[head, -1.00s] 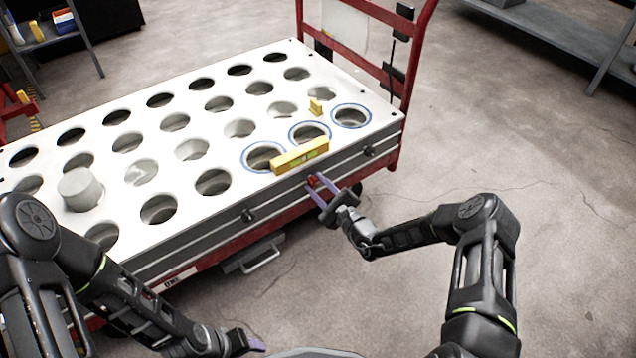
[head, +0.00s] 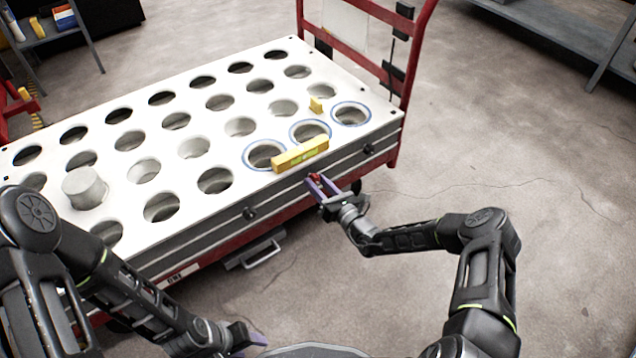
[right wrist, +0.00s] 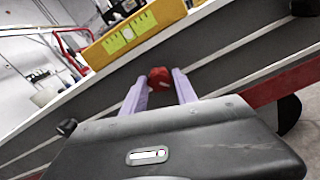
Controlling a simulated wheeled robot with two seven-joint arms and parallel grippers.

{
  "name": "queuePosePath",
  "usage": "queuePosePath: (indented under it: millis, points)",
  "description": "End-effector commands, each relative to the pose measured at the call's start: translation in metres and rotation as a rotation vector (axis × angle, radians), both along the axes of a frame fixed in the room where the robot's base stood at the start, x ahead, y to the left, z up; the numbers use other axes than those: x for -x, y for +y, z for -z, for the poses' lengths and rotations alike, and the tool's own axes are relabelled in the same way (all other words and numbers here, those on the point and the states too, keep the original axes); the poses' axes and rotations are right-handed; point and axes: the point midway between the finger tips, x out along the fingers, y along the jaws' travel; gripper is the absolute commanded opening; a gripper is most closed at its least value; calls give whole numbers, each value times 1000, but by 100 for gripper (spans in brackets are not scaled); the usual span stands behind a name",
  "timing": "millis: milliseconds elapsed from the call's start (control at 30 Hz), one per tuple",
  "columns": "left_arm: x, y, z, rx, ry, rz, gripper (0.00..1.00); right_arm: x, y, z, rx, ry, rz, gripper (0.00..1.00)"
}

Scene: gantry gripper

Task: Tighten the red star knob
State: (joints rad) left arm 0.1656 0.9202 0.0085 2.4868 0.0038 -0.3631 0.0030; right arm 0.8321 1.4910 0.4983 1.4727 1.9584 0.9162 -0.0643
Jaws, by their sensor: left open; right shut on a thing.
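The red star knob (right wrist: 160,78) sits on the grey side of the perforated plate assembly, below the yellow level. It also shows small in the head view (head: 315,177). My right gripper (head: 319,183) reaches it from the front, its purple fingers on either side of the knob and shut on it. In the right wrist view the fingers (right wrist: 160,88) partly flank the knob; the exact contact is hard to see. My left gripper (head: 248,340) is open and empty at the bottom of the head view, away from the plate.
A yellow level (head: 300,154) lies on the white plate's (head: 215,140) front edge above the knob. Black knobs (head: 250,213) (head: 369,149) sit on the same side face. A grey cylinder (head: 84,188) stands on the plate's left. The red cart (head: 392,162) carries everything; floor at right is clear.

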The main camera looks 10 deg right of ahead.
Motion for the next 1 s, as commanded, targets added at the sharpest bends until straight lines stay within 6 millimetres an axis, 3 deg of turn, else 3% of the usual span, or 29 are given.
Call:
queuePosePath:
  millis: [600, 1000]
  points:
    - [0, 0, -1, 1, 0, 1, 50, 1, 0, 1, -510, 205, 0, 0]
    - [0, 0, 0, 0, 0, 0, 50, 1, 1, 1, -650, 262, 0, 0]
